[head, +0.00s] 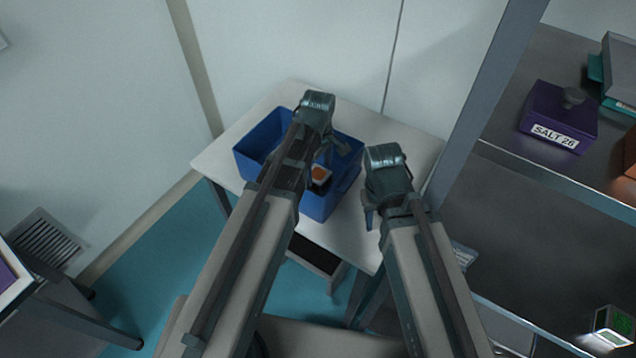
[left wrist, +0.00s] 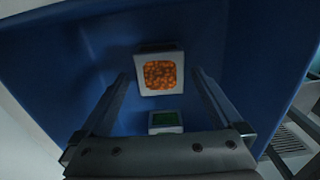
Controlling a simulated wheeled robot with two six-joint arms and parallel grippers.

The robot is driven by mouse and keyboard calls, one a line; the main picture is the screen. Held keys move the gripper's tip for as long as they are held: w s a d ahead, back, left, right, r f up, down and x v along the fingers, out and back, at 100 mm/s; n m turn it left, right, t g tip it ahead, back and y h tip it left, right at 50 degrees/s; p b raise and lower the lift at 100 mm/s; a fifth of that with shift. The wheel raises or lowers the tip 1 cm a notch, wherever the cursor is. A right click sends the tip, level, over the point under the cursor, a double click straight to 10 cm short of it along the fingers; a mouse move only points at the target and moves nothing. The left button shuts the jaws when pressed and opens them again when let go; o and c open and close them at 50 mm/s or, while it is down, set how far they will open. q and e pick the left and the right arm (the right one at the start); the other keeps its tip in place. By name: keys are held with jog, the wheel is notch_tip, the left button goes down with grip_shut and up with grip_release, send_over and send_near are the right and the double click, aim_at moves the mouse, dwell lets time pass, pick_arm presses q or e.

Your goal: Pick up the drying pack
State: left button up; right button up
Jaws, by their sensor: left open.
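A white square pack with a window of orange beads (left wrist: 160,73) lies in the blue bin, and it also shows in the head view (head: 320,175). A second white pack with a green window (left wrist: 166,121) is in the bin, partly hidden by my gripper's body in the left wrist view. My left gripper (head: 333,147) is over the bin, open, with its fingers on either side of the orange-bead pack as seen from the wrist. I cannot tell whether they touch it. My right gripper (head: 369,207) is beside the bin on the right; its fingers are mostly hidden.
The blue bin (head: 259,137) stands on a small white table (head: 287,98) against the wall. A vent (head: 47,240) is at the left.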

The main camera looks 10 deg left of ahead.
pick_arm(q)
notch_tip(320, 180, down, 3)
jog(key=shift+r+b, duration=0.1)
jog(key=shift+b, duration=0.85)
pick_arm(e)
notch_tip(320, 180, down, 3)
jog(key=shift+r, duration=0.1)
pick_arm(q)
jog(key=shift+c, duration=0.4)
jog(key=c, duration=1.3)
jog(key=shift+r, duration=0.1)
pick_arm(e)
jog(key=shift+r, duration=0.15)
pick_arm(q)
jog(key=shift+r+p, duration=8.6)
jog(key=shift+p, duration=0.15)
pick_arm(e)
jog(key=shift+r, duration=8.6)
pick_arm(q)
jog(key=b, duration=0.7)
send_over(318, 173)
jog(key=shift+s+f, duration=0.1)
jog(key=shift+f, duration=3.6)
pick_arm(e)
notch_tip(318, 173, down, 8)
jog(key=shift+r, duration=0.25)
